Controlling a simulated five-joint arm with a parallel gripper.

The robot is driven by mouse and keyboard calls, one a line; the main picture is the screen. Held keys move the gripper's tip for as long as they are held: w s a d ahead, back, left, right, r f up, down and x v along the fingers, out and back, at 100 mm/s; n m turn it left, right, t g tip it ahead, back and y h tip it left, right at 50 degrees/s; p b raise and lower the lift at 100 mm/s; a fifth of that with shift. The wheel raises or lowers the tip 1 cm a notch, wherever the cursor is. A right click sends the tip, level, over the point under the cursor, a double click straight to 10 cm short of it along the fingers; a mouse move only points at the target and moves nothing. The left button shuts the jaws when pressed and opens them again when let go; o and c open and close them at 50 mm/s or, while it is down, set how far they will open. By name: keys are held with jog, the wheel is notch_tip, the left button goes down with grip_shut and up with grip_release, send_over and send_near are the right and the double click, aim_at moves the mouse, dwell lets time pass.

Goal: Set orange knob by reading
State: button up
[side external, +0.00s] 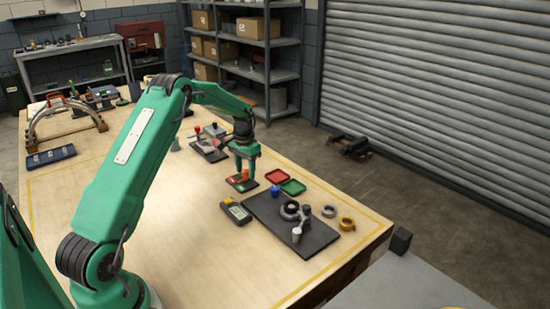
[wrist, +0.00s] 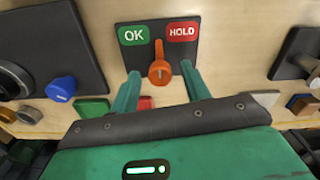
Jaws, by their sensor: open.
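The orange knob (wrist: 159,71) sits on a dark plate (wrist: 148,54) with a green OK label (wrist: 134,35) and a red HOLD label (wrist: 182,32). Its pointer stands about upright in the wrist view, between the two labels. In the side view the knob (side external: 244,174) is under my gripper (side external: 243,168). My gripper (wrist: 160,72) is open, one finger on each side of the knob; I cannot tell whether they touch it. A handheld meter (side external: 236,212) with a small display lies on the table; its reading is too small to make out.
A dark mat (side external: 270,235) with a grey ring and a light upright part lies to the right. A blue object (side external: 276,191), a red tray (side external: 276,176) and a green tray (side external: 293,187) are close by. Another dark board (side external: 209,152) stands behind.

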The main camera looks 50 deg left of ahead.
jog(key=shift+c, duration=0.5)
jog(key=c, duration=0.9)
jog(key=shift+n, duration=0.4)
jog(key=n, duration=0.8)
jog(key=shift+r, duration=0.1)
jog(key=o, duration=1)
